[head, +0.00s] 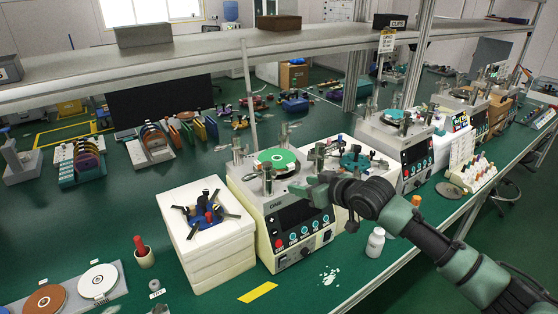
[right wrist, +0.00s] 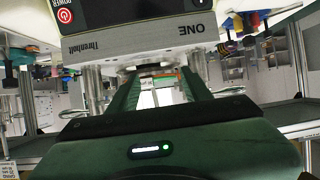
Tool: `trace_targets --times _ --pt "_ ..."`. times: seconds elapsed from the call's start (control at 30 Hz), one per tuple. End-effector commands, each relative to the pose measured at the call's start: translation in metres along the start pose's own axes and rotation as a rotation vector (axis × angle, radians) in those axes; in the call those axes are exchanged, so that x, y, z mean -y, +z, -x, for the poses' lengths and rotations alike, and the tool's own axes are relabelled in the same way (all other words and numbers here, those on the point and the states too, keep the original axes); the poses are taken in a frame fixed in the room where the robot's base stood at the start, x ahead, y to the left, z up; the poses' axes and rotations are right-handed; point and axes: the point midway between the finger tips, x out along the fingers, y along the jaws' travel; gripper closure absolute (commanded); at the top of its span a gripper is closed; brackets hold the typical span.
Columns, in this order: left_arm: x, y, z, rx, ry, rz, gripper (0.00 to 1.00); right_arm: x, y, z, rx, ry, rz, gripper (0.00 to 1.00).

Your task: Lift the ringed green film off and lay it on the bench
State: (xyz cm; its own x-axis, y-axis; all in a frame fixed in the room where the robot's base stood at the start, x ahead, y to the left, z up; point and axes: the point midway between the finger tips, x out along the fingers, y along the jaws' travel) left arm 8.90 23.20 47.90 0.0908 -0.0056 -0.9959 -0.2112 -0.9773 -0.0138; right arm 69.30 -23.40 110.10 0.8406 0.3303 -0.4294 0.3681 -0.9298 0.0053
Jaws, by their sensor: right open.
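The green film (head: 274,157) is a round green disc with a pale mark near its middle. It lies on top of the cream lapping machine (head: 290,222) with metal posts around it. My right gripper (head: 304,186) is at the machine's front right top edge, in front of and to the right of the film, apart from it in the picture. In the right wrist view its two fingers (right wrist: 163,90) stand apart with nothing clearly held; the machine's label "ONE" shows upside down there. The film cannot be made out surely in that view. My left gripper is out of view.
The green bench (head: 190,289) has bare room at the front, near a yellow strip (head: 258,292). A white stack with blue clamps (head: 208,236) stands left of the machine. A white bottle (head: 375,243) stands right of it. A grey shelf (head: 220,48) and its upright rod are behind.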

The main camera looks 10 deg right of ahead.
Motion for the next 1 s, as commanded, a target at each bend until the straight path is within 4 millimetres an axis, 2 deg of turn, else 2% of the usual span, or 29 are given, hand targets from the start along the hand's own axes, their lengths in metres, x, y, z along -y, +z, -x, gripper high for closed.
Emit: trace_targets --times 0.03,0.2,0.47,0.73,0.83,1.0 --pt "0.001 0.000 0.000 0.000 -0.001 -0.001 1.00 -0.014 -0.014 0.002 -0.022 0.014 -0.005 0.51" --pt "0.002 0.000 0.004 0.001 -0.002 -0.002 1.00 -0.028 -0.032 -0.004 -0.052 0.024 -0.021 0.51" --pt "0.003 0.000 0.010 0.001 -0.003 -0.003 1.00 -0.028 -0.033 -0.024 -0.051 0.024 -0.020 0.51" --pt "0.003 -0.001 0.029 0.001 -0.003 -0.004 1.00 -0.032 -0.038 -0.054 -0.049 0.024 -0.021 0.51" --pt "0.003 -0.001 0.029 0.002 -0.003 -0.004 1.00 -0.032 -0.037 -0.066 -0.050 0.023 -0.020 0.51" --pt "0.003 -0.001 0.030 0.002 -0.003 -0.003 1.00 -0.032 -0.036 -0.074 -0.050 0.024 -0.017 0.51"
